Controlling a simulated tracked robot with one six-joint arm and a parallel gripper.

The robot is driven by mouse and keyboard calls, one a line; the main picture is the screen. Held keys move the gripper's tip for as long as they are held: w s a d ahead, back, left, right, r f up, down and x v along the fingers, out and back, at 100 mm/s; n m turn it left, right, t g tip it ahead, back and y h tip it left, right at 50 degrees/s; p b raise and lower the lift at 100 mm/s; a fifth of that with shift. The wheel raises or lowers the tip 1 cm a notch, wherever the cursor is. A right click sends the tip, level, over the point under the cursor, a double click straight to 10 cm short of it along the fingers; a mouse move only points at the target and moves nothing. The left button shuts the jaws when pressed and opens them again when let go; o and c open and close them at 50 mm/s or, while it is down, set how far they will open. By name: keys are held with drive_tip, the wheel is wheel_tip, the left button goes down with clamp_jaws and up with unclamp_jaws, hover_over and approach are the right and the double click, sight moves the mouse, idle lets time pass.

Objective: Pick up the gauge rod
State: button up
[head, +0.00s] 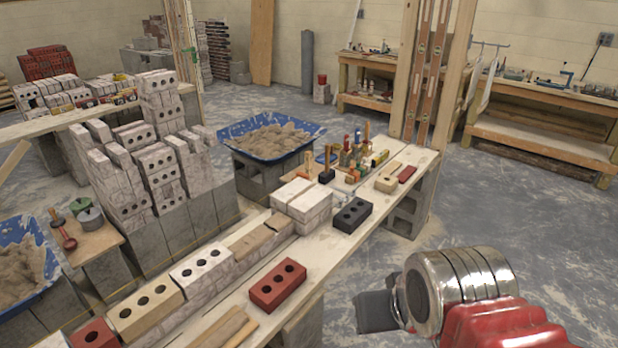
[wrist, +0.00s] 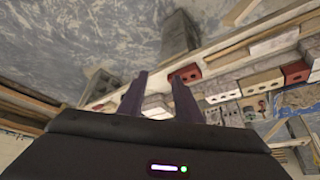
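I cannot tell for sure which thing is the gauge rod. Long upright wooden strips (head: 412,75) with levels on them stand at the far end of the plank bench in the head view. A pale wooden post (head: 186,45) stands at the back left. A short wooden strip (head: 226,328) lies on the near part of the bench. My gripper (wrist: 159,76) shows in the wrist view, with its two dark fingers apart and nothing seen between them.
The plank bench (head: 335,240) holds a red brick (head: 278,286), a dark brick (head: 352,214) and several small tools. A blue mortar tub (head: 268,138) stands behind it on blocks. Workbenches (head: 545,145) line the right wall. The floor (head: 480,215) between is clear.

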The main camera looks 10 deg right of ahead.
drive_tip(key=shift+w, duration=0.1)
drive_tip(key=w+d+f+m+t+h, duration=0.2)
drive_tip(key=w+d+f+m, duration=0.4)
drive_tip(key=w+d, duration=0.65)
drive_tip(key=w+d+f+m+h, duration=0.1)
drive_tip(key=d+f+m+h, duration=0.1)
drive_tip(key=d+f, duration=0.45)
drive_tip(key=w+d+f+m+h, duration=0.2)
drive_tip(key=d+f+m, duration=0.1)
drive_tip(key=d, duration=0.6)
drive_tip(key=s+d+f+m+g+h, duration=0.2)
drive_tip(key=s+d+f+m+h, duration=0.1)
drive_tip(key=s+d+f, duration=0.4)
drive_tip(key=s+d+f+m+g+h, duration=0.1)
drive_tip(key=s+d+f+m+h, duration=0.15)
drive_tip(key=s+d, duration=0.5)
drive_tip(key=s+d+f+m+g+h, duration=0.1)
drive_tip(key=s+d+f+g, duration=0.2)
drive_tip(key=s, duration=0.5)
drive_tip(key=s+d+f+m+g+h, duration=0.1)
drive_tip(key=s+d+f+g+h, duration=0.1)
drive_tip(key=s, duration=0.5)
drive_tip(key=shift+s+d+f+g, duration=0.4)
drive_tip(key=shift+d+f, duration=0.15)
drive_tip(key=shift+f, duration=0.3)
